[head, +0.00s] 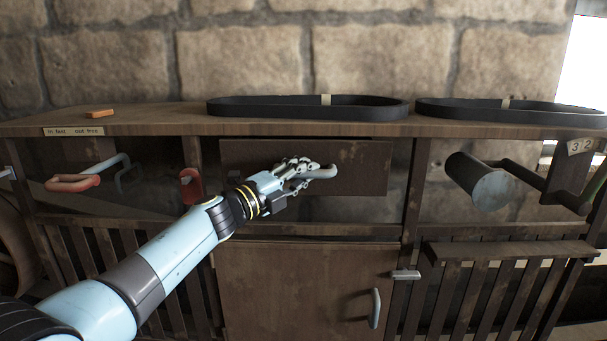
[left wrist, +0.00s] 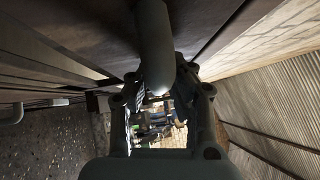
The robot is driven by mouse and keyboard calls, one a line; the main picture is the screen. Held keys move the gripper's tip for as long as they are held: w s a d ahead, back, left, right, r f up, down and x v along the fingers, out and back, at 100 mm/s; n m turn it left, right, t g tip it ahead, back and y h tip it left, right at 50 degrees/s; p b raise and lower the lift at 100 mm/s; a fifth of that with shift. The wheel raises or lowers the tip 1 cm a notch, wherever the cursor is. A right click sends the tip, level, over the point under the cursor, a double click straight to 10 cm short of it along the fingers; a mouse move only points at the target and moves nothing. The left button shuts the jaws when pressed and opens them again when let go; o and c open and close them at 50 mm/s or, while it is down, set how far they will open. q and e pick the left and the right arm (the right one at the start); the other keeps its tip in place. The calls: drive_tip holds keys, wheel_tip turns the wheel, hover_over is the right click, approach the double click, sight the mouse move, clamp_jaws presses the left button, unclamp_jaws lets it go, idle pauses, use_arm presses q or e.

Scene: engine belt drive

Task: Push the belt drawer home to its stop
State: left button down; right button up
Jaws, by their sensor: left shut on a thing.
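The belt drawer (head: 362,165) has a dark wooden front below the bench top, in the middle of the head view. A dark gap shows beneath the front; how far the drawer stands out is hard to tell. My left gripper (head: 305,172) is shut on its grey bar handle (head: 325,173), in front of the drawer. In the left wrist view the handle (left wrist: 153,45) runs down between the fingers of my left gripper (left wrist: 160,85). The fingers and hand hide part of the handle and the drawer front. My right gripper is not in view.
Two black belts (head: 250,107) (head: 460,110) lie on the bench top (head: 170,120). A red-handled lever (head: 72,183) and a red catch (head: 190,186) are at left. A grey cylinder (head: 485,187) juts out at right. A cupboard door (head: 295,290) is below.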

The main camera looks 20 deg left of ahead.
use_arm(q)
drive_tip(key=c, duration=1.6)
unclamp_jaws()
drive_tip(key=shift+a+f, duration=0.15)
drive_tip(key=o, duration=0.4)
drive_tip(key=shift+w+f, duration=0.1)
drive_tip(key=shift+w, duration=0.2)
drive_tip(key=shift+s, duration=0.1)
drive_tip(key=v, duration=1.2)
